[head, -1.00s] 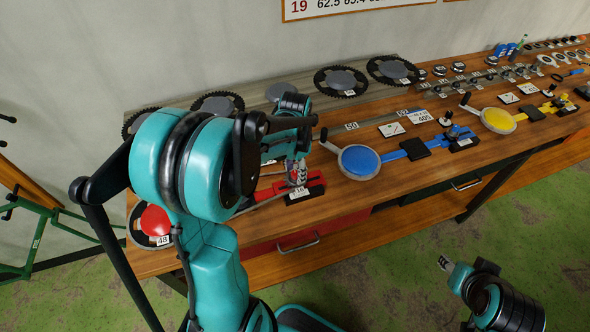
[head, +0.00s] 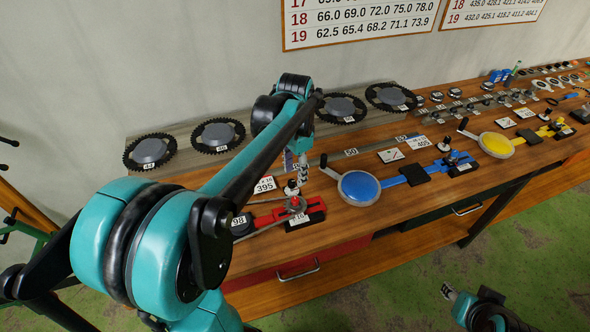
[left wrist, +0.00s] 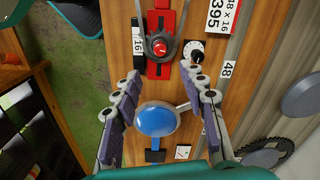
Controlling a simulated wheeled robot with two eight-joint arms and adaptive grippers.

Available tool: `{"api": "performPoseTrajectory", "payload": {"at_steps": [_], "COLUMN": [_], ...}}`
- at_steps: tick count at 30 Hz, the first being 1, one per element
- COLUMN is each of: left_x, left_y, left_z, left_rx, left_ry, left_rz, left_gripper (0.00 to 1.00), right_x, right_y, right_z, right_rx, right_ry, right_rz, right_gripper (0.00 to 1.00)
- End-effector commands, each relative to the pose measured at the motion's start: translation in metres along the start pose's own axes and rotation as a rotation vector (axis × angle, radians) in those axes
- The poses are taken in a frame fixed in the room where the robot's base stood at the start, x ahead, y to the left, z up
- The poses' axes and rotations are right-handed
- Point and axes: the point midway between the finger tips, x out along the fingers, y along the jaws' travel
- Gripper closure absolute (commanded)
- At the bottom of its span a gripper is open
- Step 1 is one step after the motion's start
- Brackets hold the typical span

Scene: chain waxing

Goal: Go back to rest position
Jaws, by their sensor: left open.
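My left gripper (head: 302,172) hangs above the workbench (head: 345,222), behind the red fixture (head: 303,214). In the left wrist view its two fingers (left wrist: 163,88) are spread apart with nothing between them. The red fixture (left wrist: 160,62) and the blue round pad (left wrist: 156,119) show beyond the fingers. My right gripper (head: 449,292) is low at the bottom right, over the green floor and away from the bench. It is too small to tell whether it is open or shut.
Several black chainrings (head: 219,135) lie along the back of the bench. The blue fixture (head: 359,187) and yellow fixture (head: 497,145) stand to the right. Labels, a 395 card (head: 264,184) and small parts lie around them. The floor (head: 540,240) in front is clear.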

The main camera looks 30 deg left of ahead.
Motion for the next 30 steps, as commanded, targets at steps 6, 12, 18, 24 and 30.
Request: {"api": "performPoseTrajectory", "payload": {"at_steps": [6,12,18,24,30], "left_x": [-0.001,-0.001,0.001,0.014,0.044], "left_y": [0.0,0.0,0.007,0.051,0.104], "left_z": [0.0,0.0,0.002,0.015,0.036], "left_rx": [0.0,0.0,-0.012,-0.116,-0.272], "left_ry": [0.0,0.0,0.015,0.146,0.365], "left_rz": [0.0,0.0,-0.012,-0.091,-0.151], "left_gripper": [0.58,0.58,0.58,0.58,0.58], "right_x": [0.0,0.0,0.003,0.019,0.038], "right_y": [0.0,0.0,0.0,0.0,0.0], "right_z": [0.0,0.0,0.002,0.013,0.027], "right_rx": [0.0,0.0,0.0,0.0,0.0], "right_ry": [0.0,0.0,0.0,0.0,0.0], "right_rz": [0.0,0.0,0.0,0.0,0.0], "right_gripper": [0.6,0.6,0.6,0.6,0.6]}}
